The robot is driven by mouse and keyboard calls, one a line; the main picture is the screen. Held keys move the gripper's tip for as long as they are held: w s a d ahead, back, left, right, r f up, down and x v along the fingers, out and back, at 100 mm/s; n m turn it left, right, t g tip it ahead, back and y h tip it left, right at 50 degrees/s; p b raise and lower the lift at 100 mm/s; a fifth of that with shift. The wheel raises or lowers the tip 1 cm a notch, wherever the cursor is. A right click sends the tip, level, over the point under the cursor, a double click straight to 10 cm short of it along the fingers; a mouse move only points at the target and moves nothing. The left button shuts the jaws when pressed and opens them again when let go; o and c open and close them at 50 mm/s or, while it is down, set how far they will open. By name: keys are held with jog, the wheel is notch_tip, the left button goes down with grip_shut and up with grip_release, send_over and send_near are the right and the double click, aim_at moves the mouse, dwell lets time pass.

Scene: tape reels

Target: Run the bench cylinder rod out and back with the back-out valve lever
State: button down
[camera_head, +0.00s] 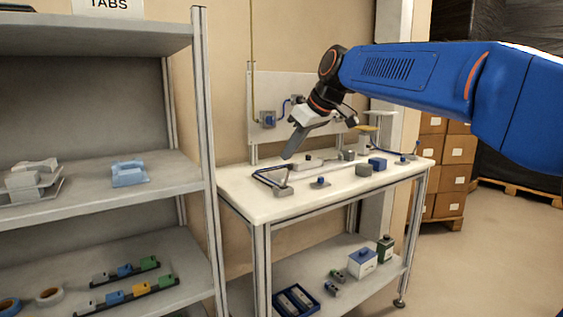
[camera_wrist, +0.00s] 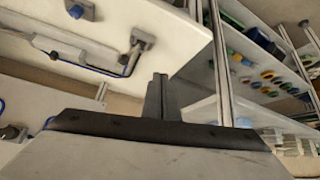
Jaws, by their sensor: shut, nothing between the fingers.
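My gripper (camera_head: 290,152) is above the left part of the white bench (camera_head: 240,183), apart from it. Its fingers are shut with nothing between them; they also show in the wrist view (camera_wrist: 158,98). A long grey body that looks like the cylinder (camera_wrist: 62,48) lies along the bench; in the head view (camera_head: 308,163) it is small. A grey bracket (camera_head: 283,190) with a dark tube stands at the bench's left end. A small grey block with a blue knob (camera_head: 320,182) is near the front edge. I cannot tell which fitting is the back-out valve lever.
A panel behind the bench carries a blue fitting (camera_head: 268,118). Grey and blue blocks (camera_head: 377,164) stand at the bench's right. A shelf rack (camera_head: 205,120) is close on the left. The lower bench shelf (camera_head: 345,272) holds bottles and a tray. Floor is clear at right.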

jog(key=v, duration=0.3)
jog(key=d+v, duration=0.1)
jog(key=v, duration=0.1)
jog(key=shift+w+f, duration=0.1)
jog(key=shift+w, duration=0.15)
jog(key=s+d+f+m+h, duration=0.1)
jog(key=s+d+f+m, duration=0.2)
jog(key=s+d+f, duration=0.4)
jog(key=s+d+f+m+h, duration=0.2)
jog(key=s+d+f, duration=0.6)
jog(key=s+f, duration=0.8)
jog(key=s+d+f+m+h, duration=0.2)
jog(key=s+d+f+m, duration=0.3)
jog(key=s+d+f, duration=0.3)
jog(key=s+f, duration=0.3)
jog(key=s, duration=0.1)
jog(key=shift+f, duration=0.3)
jog(key=shift+d, duration=0.1)
